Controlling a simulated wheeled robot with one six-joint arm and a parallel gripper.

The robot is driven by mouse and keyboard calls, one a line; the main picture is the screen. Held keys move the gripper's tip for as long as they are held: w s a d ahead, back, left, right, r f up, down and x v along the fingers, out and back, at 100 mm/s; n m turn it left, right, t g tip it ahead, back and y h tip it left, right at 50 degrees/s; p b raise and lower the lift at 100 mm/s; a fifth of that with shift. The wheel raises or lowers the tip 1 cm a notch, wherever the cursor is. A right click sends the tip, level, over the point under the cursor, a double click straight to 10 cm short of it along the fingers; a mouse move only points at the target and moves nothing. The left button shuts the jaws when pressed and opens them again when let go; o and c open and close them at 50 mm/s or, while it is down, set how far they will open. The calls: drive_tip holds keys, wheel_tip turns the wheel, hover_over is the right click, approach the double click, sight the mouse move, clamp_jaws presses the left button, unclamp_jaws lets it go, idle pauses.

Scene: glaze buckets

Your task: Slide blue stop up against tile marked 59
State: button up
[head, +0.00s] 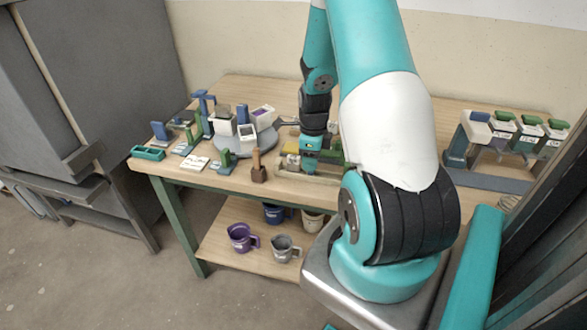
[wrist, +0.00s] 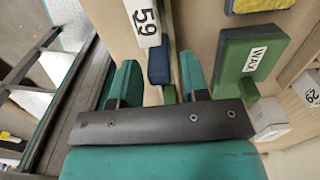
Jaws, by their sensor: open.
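In the wrist view a white tile marked 59 (wrist: 143,22) lies at the top centre. A dark blue block (wrist: 158,66), which looks like the blue stop, sits just below it in the picture; I cannot tell whether they touch. My gripper (wrist: 160,78) is open, with one teal finger on each side of the blue block. A green piece (wrist: 170,95) shows below the blue block, partly hidden by the gripper. In the head view my gripper (head: 311,160) is low over the table's front edge, and the stop and tile cannot be made out there.
A labelled green block (wrist: 250,55) and a white tile marked 29 (wrist: 308,90) lie right of the fingers. In the head view a grey turntable (head: 266,144) with items stands left, and a rack (head: 485,178) with green-topped containers stands right. Jugs (head: 242,238) sit on the lower shelf.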

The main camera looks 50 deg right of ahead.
sight(296, 157)
drive_tip(key=c, duration=0.8)
drive_tip(key=shift+o, duration=0.2)
drive_tip(key=shift+w+a, duration=0.25)
drive_tip(key=shift+w, duration=0.45)
drive_tip(key=shift+w+a, duration=0.3)
drive_tip(key=shift+w, duration=0.35)
drive_tip(key=shift+w+a, duration=0.25)
drive_tip(key=shift+w, duration=0.45)
drive_tip(key=o, duration=0.8)
wheel_tip(296, 157, up, 7)
drive_tip(key=p, duration=0.6)
drive_tip(key=shift+r, duration=0.15)
